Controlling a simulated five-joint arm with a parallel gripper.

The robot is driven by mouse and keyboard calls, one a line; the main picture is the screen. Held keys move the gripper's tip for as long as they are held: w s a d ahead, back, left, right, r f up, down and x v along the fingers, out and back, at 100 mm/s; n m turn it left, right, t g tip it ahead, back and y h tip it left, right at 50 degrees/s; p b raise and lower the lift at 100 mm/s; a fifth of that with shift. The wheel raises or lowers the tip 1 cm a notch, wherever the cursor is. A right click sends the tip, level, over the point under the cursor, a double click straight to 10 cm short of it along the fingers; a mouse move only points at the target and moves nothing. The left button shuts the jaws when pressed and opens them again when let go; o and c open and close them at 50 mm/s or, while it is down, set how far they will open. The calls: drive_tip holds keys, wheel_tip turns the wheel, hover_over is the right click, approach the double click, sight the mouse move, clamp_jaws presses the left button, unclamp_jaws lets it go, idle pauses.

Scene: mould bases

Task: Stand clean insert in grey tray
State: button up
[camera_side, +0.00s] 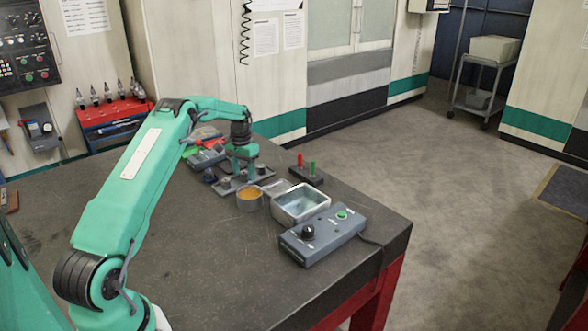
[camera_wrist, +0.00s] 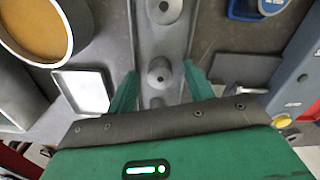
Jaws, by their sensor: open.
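A long grey mould base (camera_side: 232,188) lies on the table and also runs up the middle of the wrist view (camera_wrist: 145,40). Several small grey round inserts stand on it. One insert (camera_wrist: 158,72) stands just ahead of the fingers, and another (camera_wrist: 165,10) is farther up. I cannot tell which insert is clean. My gripper (camera_side: 242,172) is low over the base. In the wrist view its fingers (camera_wrist: 161,88) are apart, one on each side of the base's strip, with nothing held between them. A small shallow grey tray (camera_wrist: 82,92) with a pale rim looks empty; it also shows in the side view (camera_side: 277,187).
A round tin of orange-brown contents (camera_side: 249,198) stands near the base. A metal bin (camera_side: 300,207) and a control box (camera_side: 322,235) stand right of it. The table's near area is clear.

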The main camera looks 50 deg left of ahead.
drive_tip(key=shift+r, duration=3.85)
drive_tip(key=shift+d+r, duration=0.25)
drive_tip(key=s+d+r+m+t, duration=0.1)
drive_tip(key=s+d+r, duration=0.2)
drive_tip(key=d+r, duration=0.7)
drive_tip(key=s+d+r+m+t, duration=0.1)
drive_tip(key=s+d+r, duration=0.3)
drive_tip(key=d+r, duration=0.55)
drive_tip(key=s+d+f+t, duration=0.1)
drive_tip(key=s+d+f, duration=0.1)
drive_tip(key=s+d, duration=0.6)
drive_tip(key=s+d+f+m+t, duration=0.1)
drive_tip(key=s+d+f+t, duration=0.1)
drive_tip(key=s+d, duration=0.7)
drive_tip(key=shift+s+f+t, duration=0.3)
drive_tip(key=shift+s, duration=2)
